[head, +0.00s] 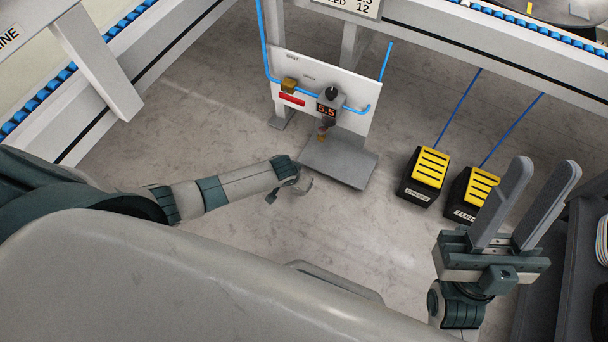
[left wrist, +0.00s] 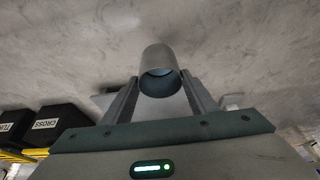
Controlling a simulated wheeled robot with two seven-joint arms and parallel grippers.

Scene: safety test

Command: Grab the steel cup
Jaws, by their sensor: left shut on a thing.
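The steel cup (left wrist: 160,62) is a plain grey cylinder in the left wrist view, its dark round opening turned toward the camera. My left gripper (left wrist: 160,82) is shut on it, one finger on each side. In the head view my left arm reaches in from the left and ends at the left of a grey plate; the small gripper end there is hard to make out, and the cup is not clear. My right gripper (head: 545,170) is open and empty at the right of the head view, fingers pointing up and apart.
A white panel (head: 285,68) carries a blue hose, a red label and a display reading 5.5. The grey plate (head: 347,166) lies below it. Two yellow-black pedals, a left one (head: 424,176) and a right one (head: 470,190), stand on the floor right of it. Conveyor rails run behind.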

